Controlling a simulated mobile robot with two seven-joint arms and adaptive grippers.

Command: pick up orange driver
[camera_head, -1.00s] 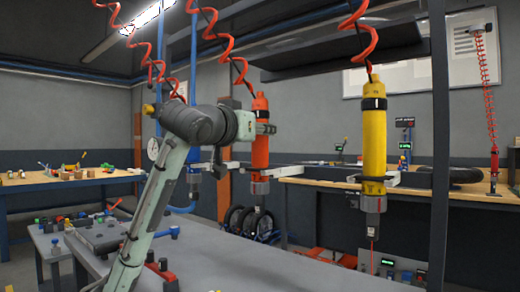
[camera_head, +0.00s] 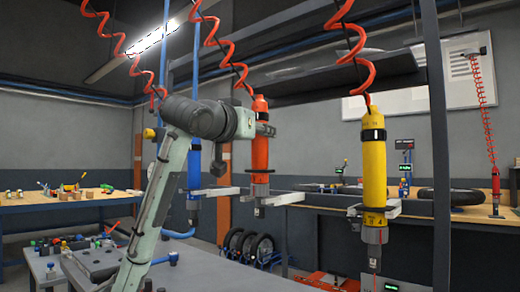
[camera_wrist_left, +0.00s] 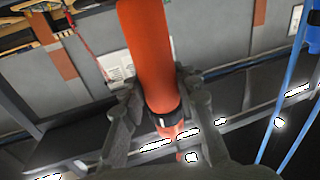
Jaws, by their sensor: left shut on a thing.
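The orange driver (camera_head: 260,145) hangs upright from a red coiled hose, its grey lower end level with the white holder bracket (camera_head: 286,198). My left gripper (camera_head: 264,130) is shut on its upper body. In the left wrist view the orange driver (camera_wrist_left: 148,45) runs between the two fingers of my left gripper (camera_wrist_left: 160,88), its black band just beyond them. Whether its lower end still touches the bracket I cannot tell. My right gripper is in no view.
A yellow driver (camera_head: 374,165) hangs in its holder to the right, beside a dark upright post (camera_head: 440,150). A blue driver (camera_head: 194,172) hangs left, partly behind my arm. A grey table (camera_head: 215,272) lies below.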

